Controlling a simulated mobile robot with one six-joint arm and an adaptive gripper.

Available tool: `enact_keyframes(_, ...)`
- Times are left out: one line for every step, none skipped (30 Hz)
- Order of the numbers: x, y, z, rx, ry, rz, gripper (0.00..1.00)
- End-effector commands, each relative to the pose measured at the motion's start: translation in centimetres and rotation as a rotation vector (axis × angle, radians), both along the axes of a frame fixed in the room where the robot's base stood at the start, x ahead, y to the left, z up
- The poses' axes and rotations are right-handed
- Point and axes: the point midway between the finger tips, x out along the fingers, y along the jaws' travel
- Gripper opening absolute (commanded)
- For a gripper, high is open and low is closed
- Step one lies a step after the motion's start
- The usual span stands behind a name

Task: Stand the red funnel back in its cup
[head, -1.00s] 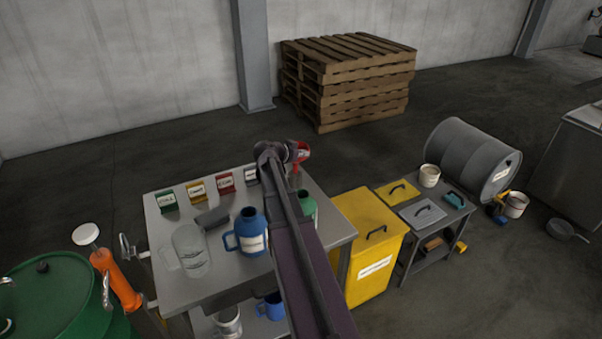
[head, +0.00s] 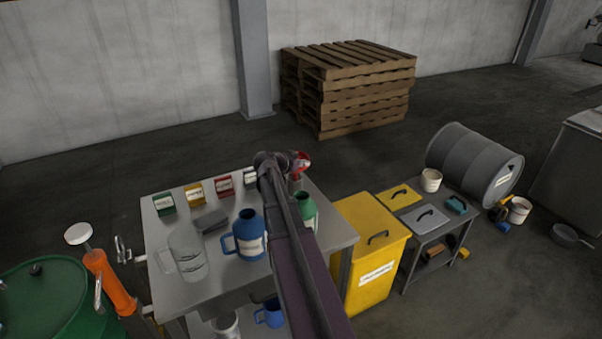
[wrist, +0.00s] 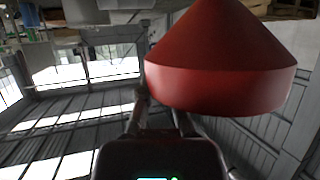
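The red funnel (wrist: 222,62) fills the upper right of the wrist view, its wide rim toward the bottom of that picture and its cone narrowing toward the top. My gripper (wrist: 160,115) appears shut on its rim, with the fingertips partly hidden there. In the head view the funnel (head: 300,164) shows as a small red shape at the end of my gripper (head: 290,161), above the far right part of the grey table (head: 290,272). I cannot make out the funnel's cup; my arm hides part of the table.
A blue jug (head: 249,238), a clear jug (head: 188,256), a green bottle (head: 307,211) and several small labelled boxes (head: 194,193) stand on the table. A yellow bin (head: 369,250) is to its right. Stacked pallets (head: 350,90) stand behind, with bare floor between.

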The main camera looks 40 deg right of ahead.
Motion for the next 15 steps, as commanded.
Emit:
enact_keyframes(-0.01,-0.01,-0.87,0.0,0.0,0.0,0.0)
enact_keyframes(-0.01,-0.01,-1.08,0.0,0.0,0.0,0.0)
enact_keyframes(-0.01,-0.02,-1.31,0.0,0.0,0.0,0.0)
enact_keyframes(0.0,-0.02,-1.46,0.0,0.0,0.0,0.0)
enact_keyframes(-0.01,-0.02,-1.58,0.0,0.0,0.0,0.0)
enact_keyframes(-0.01,-0.03,-1.71,0.0,0.0,0.0,0.0)
enact_keyframes(-0.01,-0.03,-1.76,0.0,0.0,0.0,0.0)
enact_keyframes(-0.02,-0.02,-1.79,0.0,0.0,0.0,0.0)
enact_keyframes(-0.02,-0.03,-1.8,0.0,0.0,0.0,0.0)
enact_keyframes(-0.02,-0.03,-1.8,0.0,0.0,0.0,0.0)
enact_keyframes(-0.02,-0.03,-1.78,0.0,0.0,0.0,0.0)
enact_keyframes(-0.02,-0.04,-1.74,0.0,0.0,0.0,0.0)
enact_keyframes(-0.02,-0.05,-1.73,0.0,0.0,-0.001,0.0)
enact_keyframes(-0.02,-0.04,-1.71,0.0,0.0,-0.001,0.0)
enact_keyframes(-0.03,-0.04,-1.71,0.0,0.0,-0.001,0.0)
